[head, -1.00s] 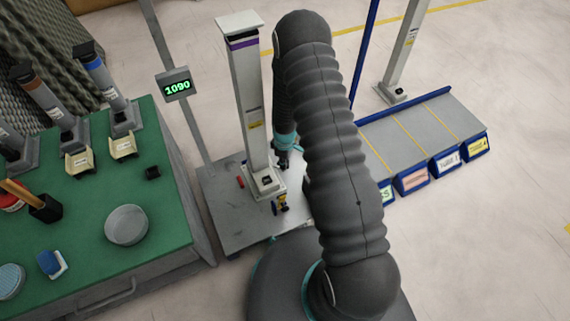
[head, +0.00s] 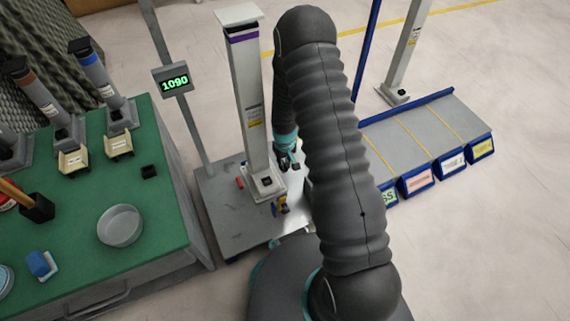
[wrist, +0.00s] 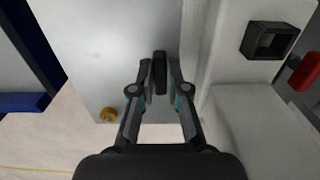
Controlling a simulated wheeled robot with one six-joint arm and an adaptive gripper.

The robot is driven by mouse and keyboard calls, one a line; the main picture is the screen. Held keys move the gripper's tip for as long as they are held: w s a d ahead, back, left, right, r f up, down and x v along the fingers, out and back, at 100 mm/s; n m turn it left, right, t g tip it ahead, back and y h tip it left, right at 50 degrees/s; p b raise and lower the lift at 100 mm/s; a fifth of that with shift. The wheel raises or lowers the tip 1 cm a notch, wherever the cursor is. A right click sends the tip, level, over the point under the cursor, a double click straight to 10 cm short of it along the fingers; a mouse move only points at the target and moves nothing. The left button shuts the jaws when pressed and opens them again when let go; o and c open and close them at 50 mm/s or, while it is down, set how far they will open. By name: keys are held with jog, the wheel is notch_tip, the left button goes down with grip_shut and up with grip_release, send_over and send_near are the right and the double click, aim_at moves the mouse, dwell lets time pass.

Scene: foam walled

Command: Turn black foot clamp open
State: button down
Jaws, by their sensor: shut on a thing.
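The black foot clamp (wrist: 160,72) shows in the wrist view as a narrow dark handle beside the foot of the grey post. My gripper (wrist: 160,75) has its two fingers closed on it, one on each side. In the head view my gripper (head: 288,160) is low at the right side of the post (head: 250,110), partly hidden by my arm. The clamp's pivot cannot be made out, so its angle is unclear.
The post stands on a grey platform (head: 220,212).

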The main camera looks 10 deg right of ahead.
dwell(0.5)
jog(key=c, duration=1.2)
grip_release()
jog(key=shift+o, duration=0.2)
jog(key=shift+r, duration=0.1)
notch_tip(320, 180, up, 12)
jog(key=s+r+t+p, duration=0.2)
jog(key=s+r, duration=0.7)
jog(key=r, duration=0.5)
jog(key=s+r+m+t+p, duration=0.1)
jog(key=s+r+p, duration=0.1)
jog(key=s+r, duration=0.7)
jog(key=s+r+m+t+p, duration=0.1)
jog(key=s+r, duration=0.7)
jog(key=r, duration=1.1)
jog(key=shift+s+d+r+t+p, duration=0.25)
jog(key=shift+s+t+p, duration=0.15)
jog(key=shift+t+p, duration=0.55)
